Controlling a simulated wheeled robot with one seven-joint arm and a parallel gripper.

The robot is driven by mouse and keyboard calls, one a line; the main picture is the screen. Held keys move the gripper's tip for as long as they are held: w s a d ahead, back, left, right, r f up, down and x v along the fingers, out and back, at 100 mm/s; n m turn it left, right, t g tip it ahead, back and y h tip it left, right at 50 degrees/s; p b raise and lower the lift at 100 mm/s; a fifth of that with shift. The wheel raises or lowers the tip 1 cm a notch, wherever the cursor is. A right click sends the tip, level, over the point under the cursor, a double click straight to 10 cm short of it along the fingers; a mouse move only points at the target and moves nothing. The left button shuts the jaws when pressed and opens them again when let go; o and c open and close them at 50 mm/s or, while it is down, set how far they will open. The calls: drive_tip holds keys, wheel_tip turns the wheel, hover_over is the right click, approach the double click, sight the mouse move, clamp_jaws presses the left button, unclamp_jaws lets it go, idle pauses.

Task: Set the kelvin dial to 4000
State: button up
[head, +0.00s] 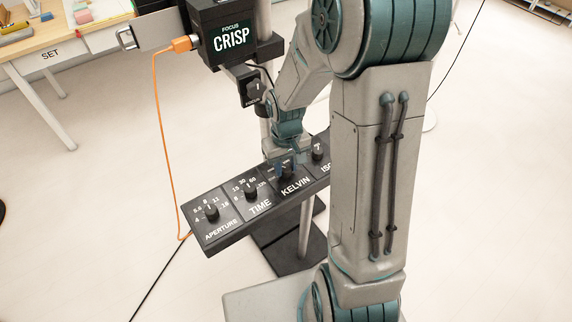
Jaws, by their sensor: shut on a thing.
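The kelvin dial (287,174) is a black knob on the dark control panel (210,237), above the label KELVIN. My gripper (286,166) reaches down onto this knob from above and is shut on it. The fingers and wrist cover much of the knob and its printed numbers, so the value it points to cannot be read.
The same panel carries the aperture dial (211,212), the time dial (250,192) and the ISO dial (317,152), close beside the kelvin dial. A black box (228,40) reading FOCUS CRISP stands above, with an orange cable (158,120). A table (60,45) is at upper left.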

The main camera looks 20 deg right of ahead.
sight(286, 168)
drive_tip(key=shift+w+r+n, duration=0.1)
drive_tip(key=shift+n, duration=0.4)
drive_tip(key=o, duration=1)
wheel_tip(286, 168, up, 14)
drive_tip(key=shift+f, duration=0.1)
idle(0.4)
